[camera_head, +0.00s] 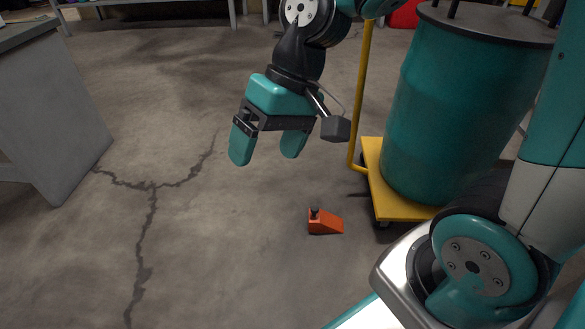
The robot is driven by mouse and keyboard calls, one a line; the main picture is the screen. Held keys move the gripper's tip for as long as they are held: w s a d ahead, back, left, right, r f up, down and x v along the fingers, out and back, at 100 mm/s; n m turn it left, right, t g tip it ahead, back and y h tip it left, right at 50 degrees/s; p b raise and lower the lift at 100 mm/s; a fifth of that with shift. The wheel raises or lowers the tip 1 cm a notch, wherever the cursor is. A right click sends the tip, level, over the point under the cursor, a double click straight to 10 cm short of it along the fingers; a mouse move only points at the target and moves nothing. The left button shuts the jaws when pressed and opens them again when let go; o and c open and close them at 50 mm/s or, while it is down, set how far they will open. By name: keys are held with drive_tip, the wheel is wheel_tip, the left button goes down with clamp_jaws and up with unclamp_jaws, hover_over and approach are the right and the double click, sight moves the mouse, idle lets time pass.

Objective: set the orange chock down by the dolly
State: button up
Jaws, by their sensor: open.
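The orange chock (326,222) is a small wedge with a dark knob on its left end. It rests on the concrete floor, just left of the dolly and apart from it. The yellow dolly (405,208) stands on dark casters, with a yellow upright handle (361,90) at its left side. My gripper (266,156) is open and empty, its two teal fingers pointing down. It hangs above the floor, up and left of the chock in the picture.
A teal drum (455,110) with a dark lid stands on the dolly. A grey cabinet or bench (55,115) is at the left edge. The floor between is clear, with dark branching cracks (150,200). Table legs and a red object (404,14) show at the back.

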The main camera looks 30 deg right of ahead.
drive_tip(key=s+a+r+n, duration=0.1)
drive_tip(key=s+r+n, duration=0.2)
drive_tip(key=s, duration=0.6)
drive_tip(key=shift+s+a+n+h, duration=0.15)
drive_tip(key=shift+a+n+h, duration=0.15)
drive_tip(key=shift+n, duration=0.8)
